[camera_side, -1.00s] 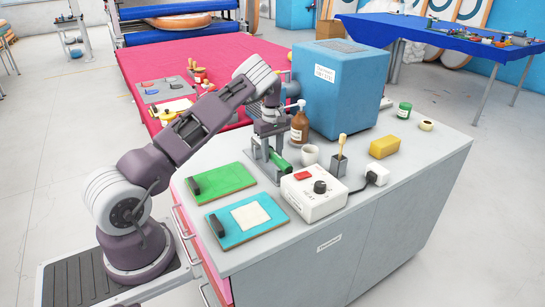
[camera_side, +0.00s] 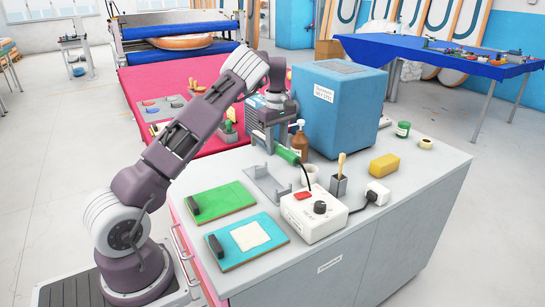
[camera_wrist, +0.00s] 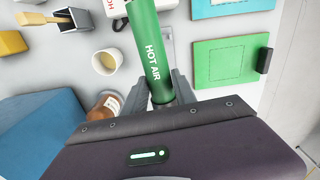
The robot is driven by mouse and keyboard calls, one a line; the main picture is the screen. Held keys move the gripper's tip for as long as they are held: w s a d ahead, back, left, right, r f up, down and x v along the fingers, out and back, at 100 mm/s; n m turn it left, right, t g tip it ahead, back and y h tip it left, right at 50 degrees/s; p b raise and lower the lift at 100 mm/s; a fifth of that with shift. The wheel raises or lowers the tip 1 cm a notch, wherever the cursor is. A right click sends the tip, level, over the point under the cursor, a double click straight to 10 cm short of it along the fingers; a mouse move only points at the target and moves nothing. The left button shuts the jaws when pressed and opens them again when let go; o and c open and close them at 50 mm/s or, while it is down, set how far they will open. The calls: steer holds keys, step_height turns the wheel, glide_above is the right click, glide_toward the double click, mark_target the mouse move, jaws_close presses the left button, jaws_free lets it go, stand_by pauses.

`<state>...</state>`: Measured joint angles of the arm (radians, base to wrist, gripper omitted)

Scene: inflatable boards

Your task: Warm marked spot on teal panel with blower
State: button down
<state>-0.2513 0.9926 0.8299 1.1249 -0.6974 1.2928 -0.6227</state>
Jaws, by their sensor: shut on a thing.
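My gripper (camera_side: 268,146) is shut on the green hot-air blower (camera_side: 287,155), raised above its grey metal stand (camera_side: 266,188). In the wrist view the blower (camera_wrist: 148,45), lettered HOT AIR, sits between the fingers of my gripper (camera_wrist: 160,92). The teal panel (camera_side: 228,255) lies flat at the bench front, with a cream patch (camera_side: 250,236) and a dark block on its left end. Its corner shows at the top of the wrist view (camera_wrist: 215,10). The blower is well apart from the panel, and its nozzle tip is not clear.
A green panel (camera_side: 222,199) lies behind the teal one. A white control box (camera_side: 314,212) with dial stands right of the teal panel; a black cable runs to the blower. A cup (camera_side: 309,174), brush holder (camera_side: 339,185), brown bottle (camera_side: 300,142) and blue box (camera_side: 338,105) stand behind.

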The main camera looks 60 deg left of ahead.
steer(key=s+d+r+n, duration=0.3)
steer(key=d, duration=0.5)
steer(key=s+d+r+n, duration=0.2)
steer(key=d+r, duration=0.1)
steer(key=d, duration=0.5)
steer(key=s+d+r+n, duration=0.2)
steer(key=s+d+n, duration=0.1)
steer(key=d, duration=0.5)
step_height(320, 180, down, 12)
steer(key=shift+r, duration=0.2)
steer(key=shift+a, duration=0.1)
stand_by(2.4)
step_height(320, 180, up, 12)
stand_by(0.3)
